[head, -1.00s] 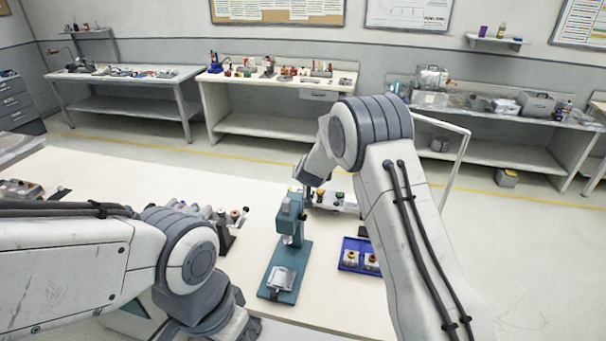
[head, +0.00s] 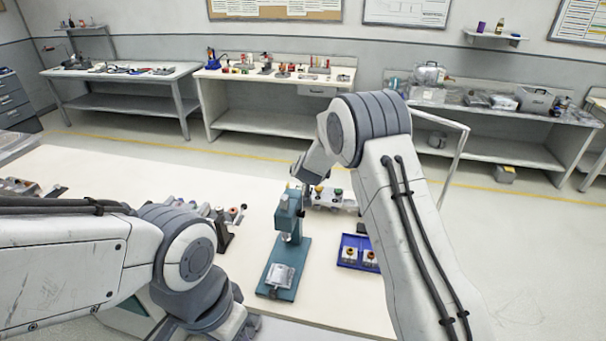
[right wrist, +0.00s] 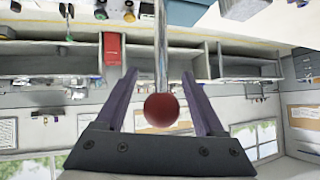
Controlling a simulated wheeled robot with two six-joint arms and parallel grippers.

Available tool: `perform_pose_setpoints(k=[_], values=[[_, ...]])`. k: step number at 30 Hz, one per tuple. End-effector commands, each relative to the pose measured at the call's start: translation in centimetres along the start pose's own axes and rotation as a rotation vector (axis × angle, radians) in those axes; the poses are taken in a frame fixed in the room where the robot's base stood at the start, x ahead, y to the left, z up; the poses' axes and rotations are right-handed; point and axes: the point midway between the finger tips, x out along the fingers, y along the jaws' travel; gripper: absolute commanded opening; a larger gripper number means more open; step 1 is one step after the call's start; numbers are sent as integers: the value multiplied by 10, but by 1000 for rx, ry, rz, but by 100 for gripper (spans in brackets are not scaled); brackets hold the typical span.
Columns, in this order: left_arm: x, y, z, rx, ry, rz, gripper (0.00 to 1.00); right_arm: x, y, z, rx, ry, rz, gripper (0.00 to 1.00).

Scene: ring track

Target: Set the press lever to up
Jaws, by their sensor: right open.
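The teal press (head: 285,212) stands on the white table, its flat base holding a grey metal block (head: 280,275). In the right wrist view, the press lever shows as a bright metal rod (right wrist: 160,45) ending in a red ball knob (right wrist: 161,110). My right gripper (right wrist: 159,75) is open, with one finger on each side of the lever and knob; gaps show on both sides. In the head view that gripper is mostly hidden behind the press head, and I cannot tell the lever's angle. My left arm is at lower left; its fingers are out of sight.
A blue tray (head: 347,262) with two small parts sits right of the press. A dark stand (head: 222,232) and several metal parts are to its left. A grey block with coloured knobs (head: 327,197) is behind. Free tabletop lies at back left.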

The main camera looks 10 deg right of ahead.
Motion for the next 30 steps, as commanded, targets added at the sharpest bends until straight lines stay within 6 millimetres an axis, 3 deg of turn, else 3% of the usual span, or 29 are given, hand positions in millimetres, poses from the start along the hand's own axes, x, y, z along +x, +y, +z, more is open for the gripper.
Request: perform_pose_setpoints(k=[5, 12, 18, 30], values=[[8, -1, 0, -1, 0, 0, 50, -20, -1, 0, -1, 3, -2, 71], [16, -1, 1, -3, 0, 0, 50, -66, -1, 0, 0, 2, -2, 71], [16, -1, 1, -3, 0, 0, 50, -95, -1, 1, -1, -1, -1, 71], [16, -1, 1, -3, 0, 0, 50, -103, 0, 1, -1, -2, 0, 71]])
